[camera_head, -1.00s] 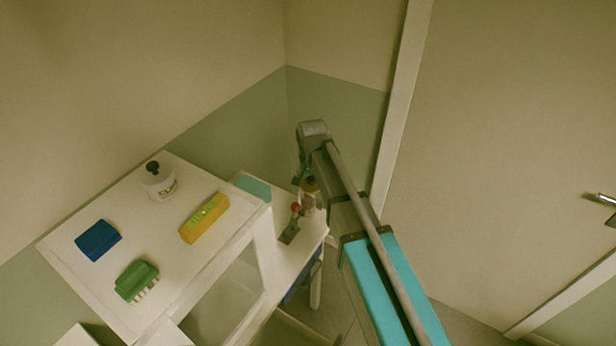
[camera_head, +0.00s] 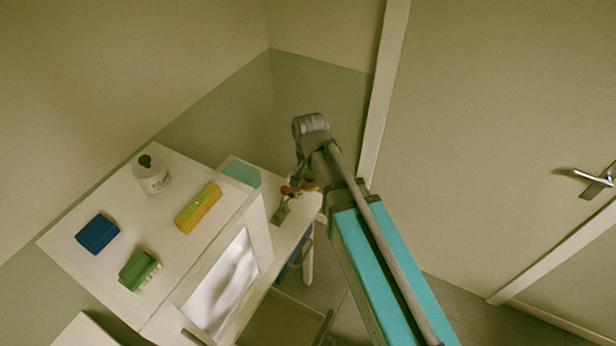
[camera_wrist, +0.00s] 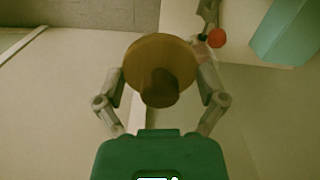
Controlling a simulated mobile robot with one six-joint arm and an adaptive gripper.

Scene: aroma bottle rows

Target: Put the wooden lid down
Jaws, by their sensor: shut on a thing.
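The wooden lid (camera_wrist: 175,53) is a round brown disc with a darker knob, in the middle of the wrist view. My gripper (camera_wrist: 160,78) is shut on it, with one finger at each side of the disc. In the head view the lid (camera_head: 311,184) shows as a small brown patch, partly hidden by my arm, near the right end of the low white shelf (camera_head: 262,262). My gripper (camera_head: 302,172) is small and dim there. Whether the lid touches anything beneath it cannot be told.
A tool with a red ball (camera_wrist: 217,38) lies beside the lid, near a teal block (camera_wrist: 285,30). The higher white top holds a white bottle (camera_head: 152,176), a yellow box (camera_head: 198,208), a blue block (camera_head: 97,233) and a green brush (camera_head: 137,270). A door handle (camera_head: 590,180) is at right.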

